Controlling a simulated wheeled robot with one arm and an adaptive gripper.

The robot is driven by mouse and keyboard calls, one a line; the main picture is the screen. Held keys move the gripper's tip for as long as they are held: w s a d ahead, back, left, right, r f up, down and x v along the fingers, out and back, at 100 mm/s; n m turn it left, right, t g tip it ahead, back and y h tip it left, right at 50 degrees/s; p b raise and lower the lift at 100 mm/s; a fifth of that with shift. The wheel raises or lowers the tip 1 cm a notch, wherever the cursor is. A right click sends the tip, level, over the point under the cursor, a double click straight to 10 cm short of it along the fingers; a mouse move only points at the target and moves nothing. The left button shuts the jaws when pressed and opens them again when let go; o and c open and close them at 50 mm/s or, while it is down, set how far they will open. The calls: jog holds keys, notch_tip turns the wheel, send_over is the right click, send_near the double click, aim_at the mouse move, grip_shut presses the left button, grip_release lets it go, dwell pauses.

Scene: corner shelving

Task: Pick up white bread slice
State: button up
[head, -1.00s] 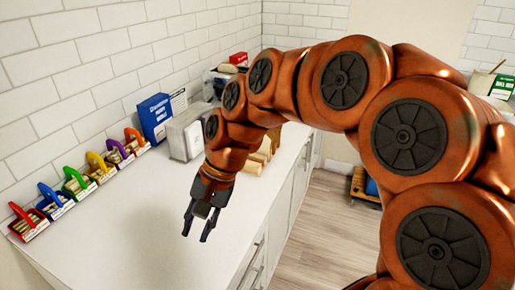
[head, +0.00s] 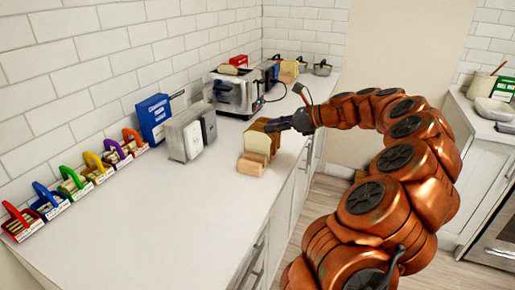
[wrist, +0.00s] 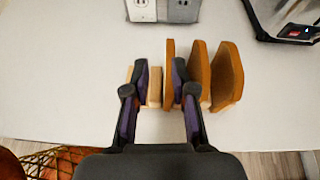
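A row of bread slices (head: 259,142) stands on the white counter near its front edge. In the wrist view a pale slice (wrist: 154,88) stands between my fingers in the picture, and another pale piece (wrist: 128,75) is partly hidden behind the left finger. Brown-crusted slices (wrist: 198,72) stand at and to the right of the right finger. My gripper (wrist: 160,74) is open over the left part of the row. In the head view my gripper (head: 276,125) is at the back right of the bread. Whether the fingers touch a slice is unclear.
Several small boxes with coloured handles (head: 72,184) line the wall. The front left counter (head: 170,225) is clear.

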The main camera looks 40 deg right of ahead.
aim_at(263, 131)
jog(key=shift+w+d+f+m+h, duration=0.15)
jog(key=shift+w+d+f+m, duration=0.1)
jog(key=shift+w+f, duration=0.15)
jog(key=shift+w+d+f+m+h, duration=0.15)
jog(key=shift+w+f+m, duration=0.15)
jog(key=shift+w, duration=0.2)
jog(key=shift+s+f+p+x, duration=0.1)
jog(key=shift+p+x, duration=0.25)
jog(key=shift+x, duration=1)
jog(key=shift+s+f+p+x, duration=0.15)
jog(key=shift+p+x, duration=0.2)
jog(key=shift+x, duration=0.95)
jog(key=shift+a, duration=0.15)
jog(key=shift+c, duration=0.2)
grip_shut()
